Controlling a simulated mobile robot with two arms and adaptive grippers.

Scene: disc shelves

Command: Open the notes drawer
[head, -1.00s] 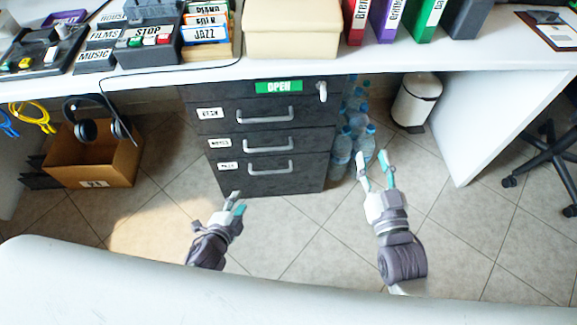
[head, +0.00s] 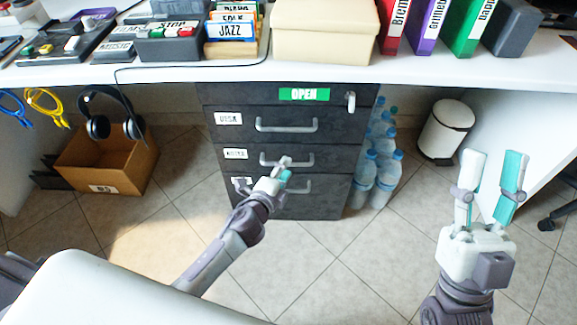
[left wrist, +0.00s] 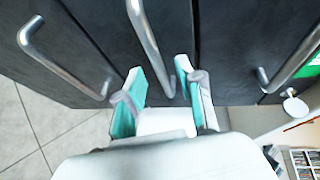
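The dark drawer cabinet (head: 330,140) stands under the desk with three labelled drawers, each with a metal bar handle. The middle drawer's label (head: 235,153) is blurred but looks like "NOTES"; its handle (head: 300,157) is partly behind my left gripper (head: 284,167). In the left wrist view, the left gripper (left wrist: 161,72) is open, with one finger on each side of the end of the middle handle (left wrist: 148,40). I cannot tell whether they touch. All drawers look closed. My right gripper (head: 490,165) is open and empty, right of the cabinet.
A key (head: 350,101) sticks out at the cabinet's top right, near a green "OPEN" sign (head: 304,94). Water bottles (head: 378,170) stand beside the cabinet, and a white bin (head: 446,131) is further right. A cardboard box (head: 104,168) with headphones is left. The desk (head: 180,71) overhangs.

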